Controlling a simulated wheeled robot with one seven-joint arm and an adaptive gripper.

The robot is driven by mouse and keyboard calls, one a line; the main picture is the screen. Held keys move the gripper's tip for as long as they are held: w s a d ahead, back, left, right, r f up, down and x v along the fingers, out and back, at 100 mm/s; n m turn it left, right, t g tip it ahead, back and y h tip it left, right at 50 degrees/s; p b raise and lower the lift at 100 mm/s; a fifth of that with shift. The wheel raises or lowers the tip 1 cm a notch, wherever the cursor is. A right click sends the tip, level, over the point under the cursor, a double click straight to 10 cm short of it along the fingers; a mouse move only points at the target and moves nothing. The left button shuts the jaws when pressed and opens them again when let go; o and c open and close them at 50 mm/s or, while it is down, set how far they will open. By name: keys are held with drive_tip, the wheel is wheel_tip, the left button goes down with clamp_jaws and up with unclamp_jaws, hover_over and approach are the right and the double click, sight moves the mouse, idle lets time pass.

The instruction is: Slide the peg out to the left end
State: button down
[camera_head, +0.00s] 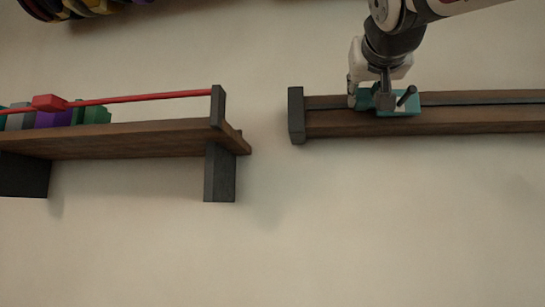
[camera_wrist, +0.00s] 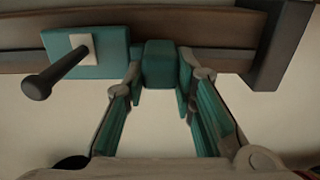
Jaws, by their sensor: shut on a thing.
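A teal slider with a dark peg sits on the wooden rail (camera_head: 455,120) on the wall. In the head view the peg (camera_head: 407,95) sticks out from the teal plate (camera_head: 408,110), near the rail's left end. The wrist view shows the peg (camera_wrist: 58,70) on a pale square of the plate (camera_wrist: 112,52). My gripper (camera_head: 370,98) is shut on the teal block (camera_wrist: 158,62) beside the plate; its fingers (camera_wrist: 158,78) lie on both sides of it. The dark end block (camera_head: 296,115) is a short way left of my gripper; it is at right in the wrist view (camera_wrist: 282,45).
A separate wooden shelf (camera_head: 130,140) stands at left, with a red rod (camera_head: 150,97), a red block (camera_head: 48,102) and coloured blocks on it. Dark brackets (camera_head: 220,172) support it. Coloured round items (camera_head: 75,8) hang at top left. The wall below the rail is clear.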

drive_tip(key=shift+a, duration=0.3)
drive_tip(key=c, duration=1.3)
unclamp_jaws()
drive_tip(key=s, duration=0.4)
drive_tip(key=s+a, duration=0.1)
drive_tip(key=s, duration=0.2)
drive_tip(key=s+a, duration=0.1)
drive_tip(key=s, duration=0.3)
drive_tip(key=shift+s+a, duration=0.15)
drive_tip(key=shift+s, duration=0.2)
